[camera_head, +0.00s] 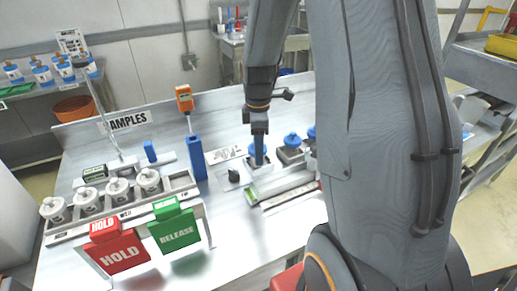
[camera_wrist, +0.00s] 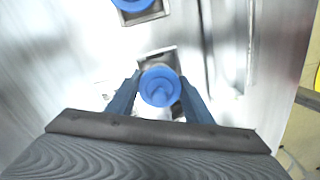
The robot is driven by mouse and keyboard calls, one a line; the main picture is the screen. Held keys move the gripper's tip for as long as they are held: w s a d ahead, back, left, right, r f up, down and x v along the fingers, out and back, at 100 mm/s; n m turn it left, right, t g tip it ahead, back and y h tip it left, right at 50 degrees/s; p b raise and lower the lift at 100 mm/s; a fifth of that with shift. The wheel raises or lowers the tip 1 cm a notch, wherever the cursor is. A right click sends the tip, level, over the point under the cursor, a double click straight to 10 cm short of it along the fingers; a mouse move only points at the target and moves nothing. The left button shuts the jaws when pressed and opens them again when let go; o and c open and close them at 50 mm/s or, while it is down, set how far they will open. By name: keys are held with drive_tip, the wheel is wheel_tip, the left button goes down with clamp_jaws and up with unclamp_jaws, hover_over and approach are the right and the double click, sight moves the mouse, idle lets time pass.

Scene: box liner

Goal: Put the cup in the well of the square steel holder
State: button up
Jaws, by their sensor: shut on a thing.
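The cup shows a round blue top with a knob (camera_wrist: 160,86) in the wrist view, between the two fingers of my gripper (camera_wrist: 158,98). My gripper is shut on it. In the head view my gripper (camera_head: 259,148) points straight down, with the blue of the cup (camera_head: 252,151) at its tips. A square steel holder (camera_wrist: 147,57) lies directly behind and below the cup in the wrist view. The cup covers most of its well, so I cannot tell whether the cup is inside or just above it.
A second blue-topped cup (camera_head: 292,140) stands in another square holder (camera_head: 290,156) to the right. A rack (camera_head: 117,213) of white lidded jars is at the left. Red HOLD (camera_head: 119,254) and green RELEASE (camera_head: 175,230) signs stand in front. A blue post (camera_head: 196,158) rises left of my gripper.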

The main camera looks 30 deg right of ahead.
drive_tip(key=shift+f, duration=0.3)
drive_tip(key=shift+f, duration=0.1)
drive_tip(key=o, duration=1)
drive_tip(key=shift+o, duration=0.2)
wheel_tip(320, 180, up, 12)
drive_tip(key=b, duration=0.3)
drive_tip(key=s+a+f+m, duration=0.3)
drive_tip(key=s+m, duration=0.1)
drive_tip(key=s+a+f+m+t, duration=0.1)
drive_tip(key=s+a+f+m, duration=0.2)
drive_tip(key=s+m, duration=0.1)
drive_tip(key=s+a+f+m, duration=0.3)
drive_tip(key=s+a+m, duration=0.1)
drive_tip(key=s+m, duration=0.1)
drive_tip(key=shift+a+f, duration=0.1)
drive_tip(key=shift+f, duration=0.2)
drive_tip(key=shift+s, duration=0.1)
